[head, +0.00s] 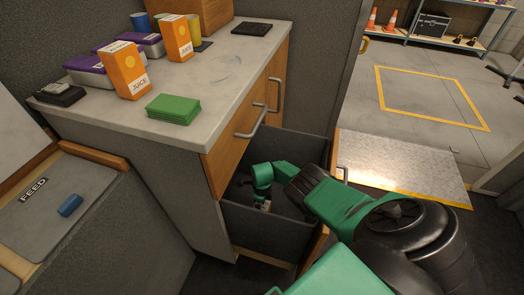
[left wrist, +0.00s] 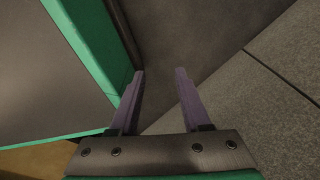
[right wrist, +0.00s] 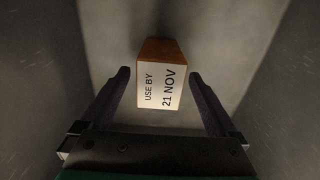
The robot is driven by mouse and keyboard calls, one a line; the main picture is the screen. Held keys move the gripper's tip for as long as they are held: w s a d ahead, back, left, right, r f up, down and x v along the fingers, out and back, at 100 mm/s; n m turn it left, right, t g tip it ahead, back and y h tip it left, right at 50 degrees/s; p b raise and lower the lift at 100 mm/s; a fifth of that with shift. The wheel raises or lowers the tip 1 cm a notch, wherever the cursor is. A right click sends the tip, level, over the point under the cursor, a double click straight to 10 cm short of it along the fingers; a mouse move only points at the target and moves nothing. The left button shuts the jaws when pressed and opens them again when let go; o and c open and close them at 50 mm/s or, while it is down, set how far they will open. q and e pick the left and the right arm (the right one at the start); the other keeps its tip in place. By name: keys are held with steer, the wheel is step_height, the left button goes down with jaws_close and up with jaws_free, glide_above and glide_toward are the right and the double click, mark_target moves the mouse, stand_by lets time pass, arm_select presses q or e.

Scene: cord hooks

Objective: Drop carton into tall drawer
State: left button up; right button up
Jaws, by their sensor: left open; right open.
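The tall drawer (head: 262,228) is pulled open below the counter. My right gripper (head: 262,200) reaches down into it. In the right wrist view my right gripper (right wrist: 162,100) is open, with a finger apart on each side of a carton (right wrist: 158,88). This carton is orange-brown with a white label reading "USE BY 21 NOV". It sits between the grey drawer walls; whether it touches the drawer floor is unclear. My left gripper (left wrist: 158,95) is open and empty, and I cannot make it out in the head view.
Two orange juice cartons (head: 124,70) (head: 178,38), a green stack (head: 173,109) and purple-lidded boxes (head: 90,64) stand on the counter (head: 215,75). A feed tray (head: 95,180) with a blue block (head: 70,206) is at left. Floor at right is open.

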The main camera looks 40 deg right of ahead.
step_height(320, 180, up, 4)
steer(key=shift+f+p, duration=0.25)
steer(key=shift+p, duration=0.95)
step_height(320, 180, up, 4)
steer(key=p, duration=0.3)
steer(key=shift+f, duration=0.1)
arm_select(q)
steer(key=s+r, duration=0.3)
steer(key=r, duration=0.2)
steer(key=shift+s+a, duration=0.25)
steer(key=shift+a, duration=0.05)
steer(key=shift+f, duration=0.1)
arm_select(e)
steer(key=shift+f, duration=0.1)
